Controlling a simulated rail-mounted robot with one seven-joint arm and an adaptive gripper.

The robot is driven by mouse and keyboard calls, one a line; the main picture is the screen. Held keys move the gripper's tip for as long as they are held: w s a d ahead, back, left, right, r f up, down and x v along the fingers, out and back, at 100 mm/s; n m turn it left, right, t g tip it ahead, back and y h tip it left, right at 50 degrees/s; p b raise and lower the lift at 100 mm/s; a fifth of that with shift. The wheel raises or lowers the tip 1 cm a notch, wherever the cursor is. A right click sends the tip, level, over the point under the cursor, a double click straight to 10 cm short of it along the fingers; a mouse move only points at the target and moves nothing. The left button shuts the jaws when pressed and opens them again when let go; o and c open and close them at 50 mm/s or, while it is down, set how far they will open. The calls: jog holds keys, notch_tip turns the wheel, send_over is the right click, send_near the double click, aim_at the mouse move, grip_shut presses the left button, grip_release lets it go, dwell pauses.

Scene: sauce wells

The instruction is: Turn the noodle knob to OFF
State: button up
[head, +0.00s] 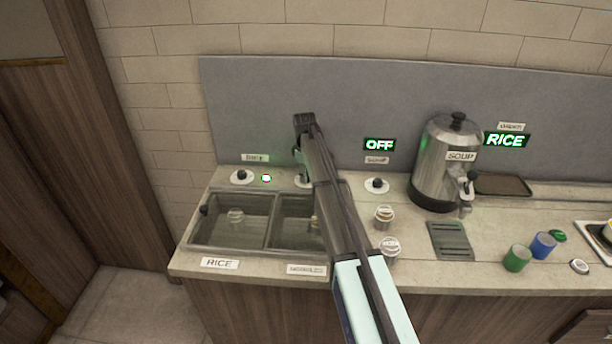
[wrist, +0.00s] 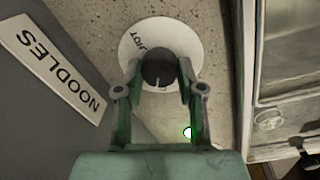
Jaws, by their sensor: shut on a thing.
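The noodle knob (wrist: 158,72) is dark and round on a white dial plate (wrist: 140,40) in the wrist view. A small pale mark shows on the knob's lower side, and upside-down lettering, apparently HOT, is on the plate's upper part. My gripper (wrist: 158,76) has its fingers on both sides of the knob and is shut on it. A NOODLES label (wrist: 52,68) lies left of the dial. A lit indicator (wrist: 188,132) is below right of it.
The rice well (head: 204,234) is in front. A soup urn (head: 436,160), jars (head: 389,248) and cups (head: 517,258) stand right.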

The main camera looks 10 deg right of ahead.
jog(key=shift+s+f+n, duration=0.1)
jog(key=shift+s+n, duration=0.05)
jog(key=shift+n, duration=1.05)
jog(key=o, duration=1.1)
jog(key=shift+o, duration=0.2)
notch_tip(320, 180, up, 12)
jog(key=shift+s+a, duration=0.15)
jog(key=shift+s, duration=0.1)
